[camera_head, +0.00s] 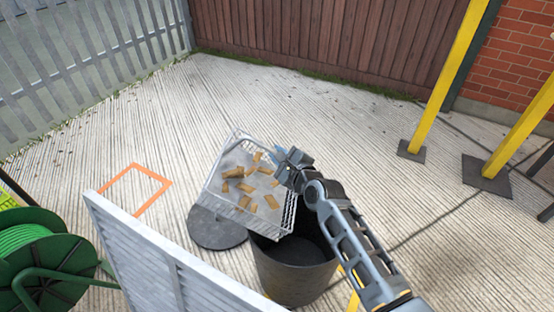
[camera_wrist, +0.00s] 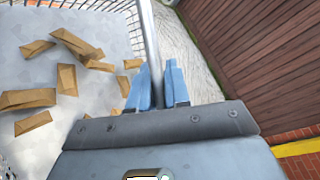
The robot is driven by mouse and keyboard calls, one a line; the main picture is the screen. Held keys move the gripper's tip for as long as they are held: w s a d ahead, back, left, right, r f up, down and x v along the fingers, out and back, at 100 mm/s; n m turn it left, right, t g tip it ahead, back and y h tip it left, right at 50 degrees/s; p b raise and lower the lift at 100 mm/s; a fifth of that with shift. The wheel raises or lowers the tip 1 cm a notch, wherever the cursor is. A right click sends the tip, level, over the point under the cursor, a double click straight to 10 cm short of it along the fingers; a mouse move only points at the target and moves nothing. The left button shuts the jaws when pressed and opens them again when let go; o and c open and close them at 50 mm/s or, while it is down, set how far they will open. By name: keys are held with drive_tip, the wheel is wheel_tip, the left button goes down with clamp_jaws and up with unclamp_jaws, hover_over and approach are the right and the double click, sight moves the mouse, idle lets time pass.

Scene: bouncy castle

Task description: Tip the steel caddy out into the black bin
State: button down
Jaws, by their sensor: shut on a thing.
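The steel caddy (camera_head: 222,199) is a wire basket with a pale floor and several brown pieces (camera_head: 246,187) lying in it. My gripper (camera_head: 282,165) is shut on its right rim and holds it above and to the left of the black bin's mouth. The caddy looks slightly tilted, with the pieces still inside. In the wrist view, the fingers (camera_wrist: 158,88) straddle the rim bar, and the brown pieces (camera_wrist: 66,78) lie on the left. The black bin (camera_head: 295,272) stands upright on the ground; the caddy and my arm hide part of its opening.
A dark round lid (camera_head: 214,229) lies on the ground left of the bin. A pale slatted panel (camera_head: 165,262) and a green hose reel (camera_head: 35,262) stand at front left. Yellow posts (camera_head: 447,75) stand at right. Open concrete lies behind, up to the brown fence (camera_head: 310,38).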

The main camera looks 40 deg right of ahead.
drive_tip(key=shift+s+d+r+m+t+b, duration=0.25)
drive_tip(key=shift+s+d+m+t+b, duration=0.5)
drive_tip(key=shift+b, duration=2)
drive_tip(key=shift+s+d+b, duration=0.1)
drive_tip(key=shift+s+b, duration=0.2)
drive_tip(key=shift+b, duration=0.45)
drive_tip(key=shift+s+d+r+b, duration=0.1)
drive_tip(key=shift+s+d+b, duration=0.15)
drive_tip(key=shift+b, duration=0.55)
drive_tip(key=s+d+f+m+t+h+b, duration=0.2)
drive_tip(key=s+d+m+b, duration=0.5)
drive_tip(key=b, duration=1.3)
drive_tip(key=shift+s+f+m+t+h+b, duration=0.25)
drive_tip(key=shift+s+m+t+h+b, duration=0.2)
drive_tip(key=shift+s+t, duration=0.8)
drive_tip(key=shift+d, duration=0.15)
drive_tip(key=shift+w, duration=0.1)
